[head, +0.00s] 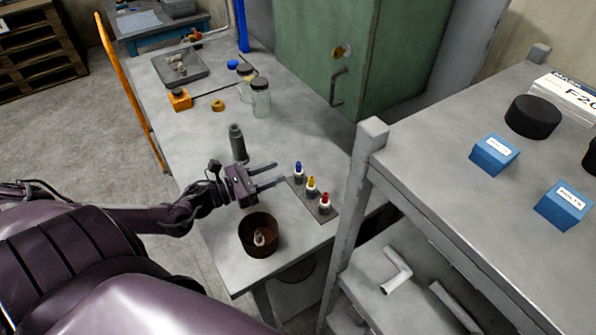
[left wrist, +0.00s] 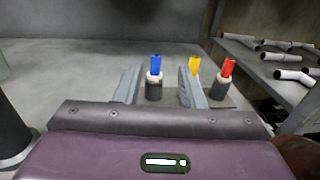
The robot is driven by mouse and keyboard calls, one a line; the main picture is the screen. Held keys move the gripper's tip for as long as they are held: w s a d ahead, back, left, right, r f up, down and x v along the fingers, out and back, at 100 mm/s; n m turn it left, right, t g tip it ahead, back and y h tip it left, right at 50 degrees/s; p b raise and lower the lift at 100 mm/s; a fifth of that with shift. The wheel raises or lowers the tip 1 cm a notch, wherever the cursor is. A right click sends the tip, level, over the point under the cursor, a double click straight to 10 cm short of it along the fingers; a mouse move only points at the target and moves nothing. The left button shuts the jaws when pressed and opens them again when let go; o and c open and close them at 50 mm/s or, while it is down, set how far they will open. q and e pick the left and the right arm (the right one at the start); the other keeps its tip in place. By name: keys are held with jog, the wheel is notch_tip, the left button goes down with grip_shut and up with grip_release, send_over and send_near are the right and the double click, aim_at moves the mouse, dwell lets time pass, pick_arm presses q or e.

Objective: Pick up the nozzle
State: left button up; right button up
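Three small nozzles stand upright in a row on a grey plate (head: 318,210). They have a blue tip (head: 298,168), a yellow tip (head: 312,183) and a red tip (head: 325,199), with white collars and dark bases. My left gripper (head: 281,175) is open and empty, low over the table, its fingers pointing at the row. In the left wrist view, the blue-tipped nozzle (left wrist: 154,80) shows between the fingertips, a little beyond them. The yellow-tipped one (left wrist: 195,67) is partly hidden behind the right finger, and the red-tipped one (left wrist: 227,80) is right of it. My right gripper is out of view.
A brown pot (head: 247,237) holding a small item stands near the front edge. A dark grey upright cylinder (head: 237,145) stands behind my left gripper. A metal shelf (head: 440,190) rises at the right. Jars and a tray (head: 180,72) are farther back.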

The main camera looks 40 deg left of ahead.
aim_at(299, 171)
pick_arm(q)
jog(key=w, duration=0.1)
jog(key=w+f, duration=0.1)
jog(key=shift+w+a+f+b, duration=0.1)
jog(key=shift+w+f+b, duration=0.2)
jog(key=shift+w, duration=0.1)
jog(key=shift+w+d, duration=0.25)
jog(key=shift+d, duration=0.05)
jog(key=shift+d+p+x, duration=0.2)
jog(key=shift+p+x, duration=0.1)
jog(key=shift+x, duration=1.05)
jog(key=shift+d+p+x, duration=0.15)
jog(key=shift+p+x, duration=0.15)
jog(key=shift+x, duration=1)
jog(key=shift+s+f, duration=0.1)
jog(key=shift+s, duration=0.1)
grip_shut()
